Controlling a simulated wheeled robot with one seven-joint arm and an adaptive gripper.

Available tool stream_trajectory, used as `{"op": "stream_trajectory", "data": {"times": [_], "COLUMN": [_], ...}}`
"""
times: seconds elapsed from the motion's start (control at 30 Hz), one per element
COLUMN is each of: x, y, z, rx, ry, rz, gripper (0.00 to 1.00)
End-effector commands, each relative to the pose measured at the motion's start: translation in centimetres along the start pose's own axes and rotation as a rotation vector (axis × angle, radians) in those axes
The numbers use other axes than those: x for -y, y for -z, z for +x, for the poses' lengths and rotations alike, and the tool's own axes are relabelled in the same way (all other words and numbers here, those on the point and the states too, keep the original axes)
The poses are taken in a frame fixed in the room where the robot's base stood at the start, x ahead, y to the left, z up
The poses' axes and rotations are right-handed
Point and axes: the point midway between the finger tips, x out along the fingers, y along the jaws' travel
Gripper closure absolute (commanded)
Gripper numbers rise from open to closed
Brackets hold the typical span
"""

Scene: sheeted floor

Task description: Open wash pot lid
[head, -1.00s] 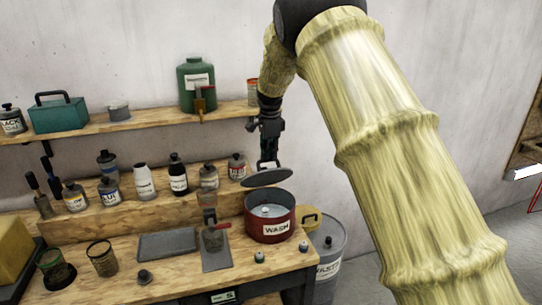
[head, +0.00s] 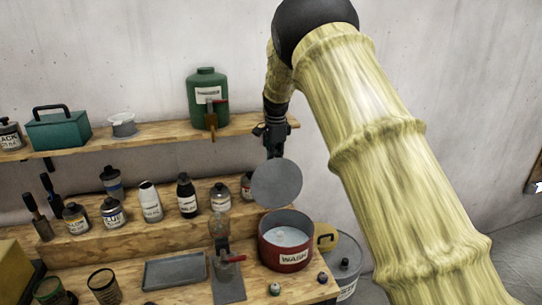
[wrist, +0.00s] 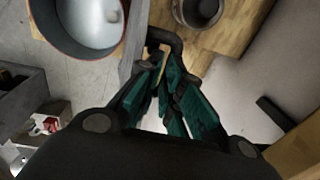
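The red wash pot (head: 270,246) stands on the right end of the bench, its top uncovered and pale liquid showing inside. Its round grey lid (head: 277,183) hangs above the pot, clear of the rim and tilted steeply with a flat face towards the head camera. My gripper (head: 275,150) is above and behind the lid. In the wrist view its teal fingers (wrist: 170,88) are closed together at the lid's dark handle (wrist: 164,38). The pot's red rim (wrist: 40,30) shows at the upper left there. The exact finger contact is partly hidden.
Several bottles line the raised step behind. A green jug (head: 207,98) stands on the upper shelf, left of my arm. A grey tray (head: 174,273) lies left of the pot. A grey waste drum (head: 346,262) stands right of the bench.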

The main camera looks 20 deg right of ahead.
Motion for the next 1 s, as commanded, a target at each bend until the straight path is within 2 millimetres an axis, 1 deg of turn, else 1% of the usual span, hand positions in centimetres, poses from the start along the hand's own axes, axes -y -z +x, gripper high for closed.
{"op": "stream_trajectory", "data": {"times": [0.03,0.27,0.37,0.57,1.0], "x": [-1.08,-1.12,-1.11,-1.08,-0.70], "y": [-0.31,-0.11,-0.11,-0.23,-0.06], "z": [1.94,1.91,1.91,1.93,1.17], "rx": [0.005,0.005,0.005,0.005,0.002], "ry": [-0.034,-0.035,-0.034,-0.034,-0.022], "rz": [-0.001,0.001,0.001,0.000,0.001], "gripper": [0.73,0.69,0.66,0.66,0.66]}}
